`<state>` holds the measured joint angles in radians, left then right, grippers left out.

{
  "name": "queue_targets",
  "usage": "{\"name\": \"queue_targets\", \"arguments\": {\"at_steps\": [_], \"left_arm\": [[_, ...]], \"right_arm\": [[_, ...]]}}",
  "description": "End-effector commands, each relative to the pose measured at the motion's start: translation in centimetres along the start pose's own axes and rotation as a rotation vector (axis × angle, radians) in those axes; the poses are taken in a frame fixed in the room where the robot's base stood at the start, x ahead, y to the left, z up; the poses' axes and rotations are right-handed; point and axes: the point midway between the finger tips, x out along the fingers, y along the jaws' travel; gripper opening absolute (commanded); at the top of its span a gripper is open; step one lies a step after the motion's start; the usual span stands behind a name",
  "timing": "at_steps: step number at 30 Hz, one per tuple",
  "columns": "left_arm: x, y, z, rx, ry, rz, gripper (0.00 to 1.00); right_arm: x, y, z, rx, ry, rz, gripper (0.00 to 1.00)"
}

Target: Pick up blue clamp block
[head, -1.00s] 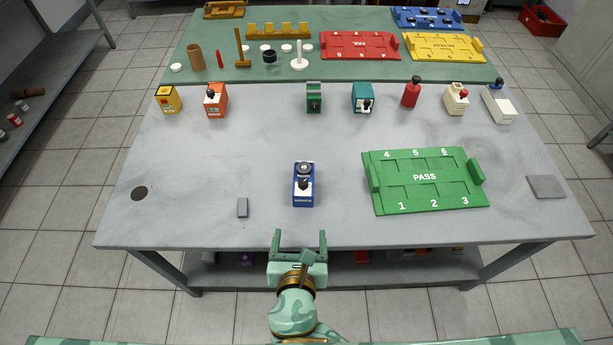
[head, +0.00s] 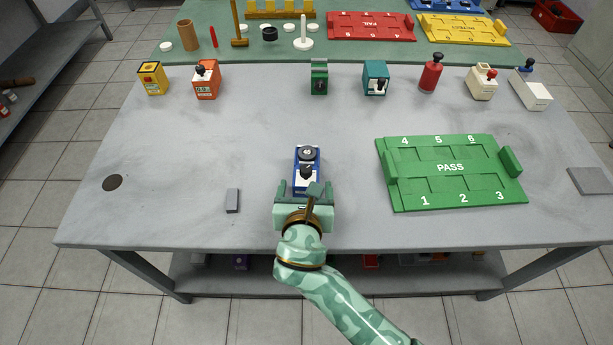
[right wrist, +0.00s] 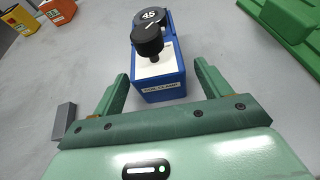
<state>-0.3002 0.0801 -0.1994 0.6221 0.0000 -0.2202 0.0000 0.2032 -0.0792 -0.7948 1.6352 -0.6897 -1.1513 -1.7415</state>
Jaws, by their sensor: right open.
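The blue clamp block (head: 307,160) stands upright on the grey table near the front middle. It has a white top part, a black knob and a black dial. In the right wrist view the blue clamp block (right wrist: 165,85) is just ahead of the fingers, and the dial reads 45. My right gripper (head: 305,187) is open at the block's near side. In the right wrist view its two fingers (right wrist: 160,90) are spread to either side of the block's near end, and it holds nothing. The left gripper does not show.
A small grey block (head: 233,201) lies left of the gripper. The green PASS tray (head: 450,190) lies to the right. Several coloured blocks, among them a green one (head: 319,78), stand in a row farther back. The table around the blue block is clear.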

Motion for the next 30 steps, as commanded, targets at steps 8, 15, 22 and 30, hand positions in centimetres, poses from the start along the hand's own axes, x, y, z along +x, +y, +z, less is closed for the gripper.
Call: {"name": "queue_targets", "arguments": {"at_steps": [8,15,22,30], "left_arm": [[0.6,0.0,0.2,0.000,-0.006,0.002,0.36],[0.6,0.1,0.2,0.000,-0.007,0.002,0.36],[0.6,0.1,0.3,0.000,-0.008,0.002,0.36],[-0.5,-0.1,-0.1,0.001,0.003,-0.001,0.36]], "right_arm": [[0.7,0.0,0.1,0.000,0.000,0.001,0.76],[0.7,0.0,0.1,0.000,0.000,0.001,0.26],[0.7,0.0,0.1,0.001,-0.001,0.001,0.19],[0.3,0.0,1.1,0.001,-0.004,0.001,0.19]]}}
